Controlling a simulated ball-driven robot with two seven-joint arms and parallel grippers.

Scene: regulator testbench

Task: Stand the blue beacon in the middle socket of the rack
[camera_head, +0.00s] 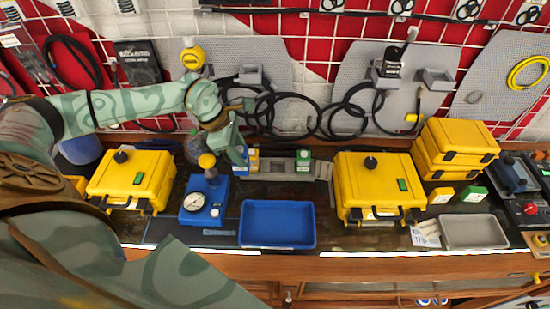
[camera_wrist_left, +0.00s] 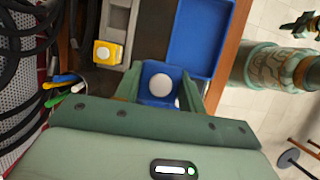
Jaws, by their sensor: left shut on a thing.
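My left gripper (camera_head: 242,160) is above the bench at the left end of the grey rack (camera_head: 285,174). In the left wrist view the gripper (camera_wrist_left: 158,98) is shut on the blue beacon (camera_wrist_left: 162,87), a blue block with a round white top. The rack (camera_wrist_left: 118,22) lies ahead and to the left of it there, apart from the beacon. A yellow block (camera_wrist_left: 107,53) with a white top is at the rack's near end. A green block (camera_head: 303,160) is at its right end in the head view. The rack's middle lies between them. My right gripper is not visible.
A blue tray (camera_head: 278,204) lies in front of the rack. A blue regulator (camera_head: 204,197) with a gauge stands to the left. Yellow cases (camera_head: 133,178) and (camera_head: 374,184) flank the area. Black cables (camera_head: 322,120) hang behind.

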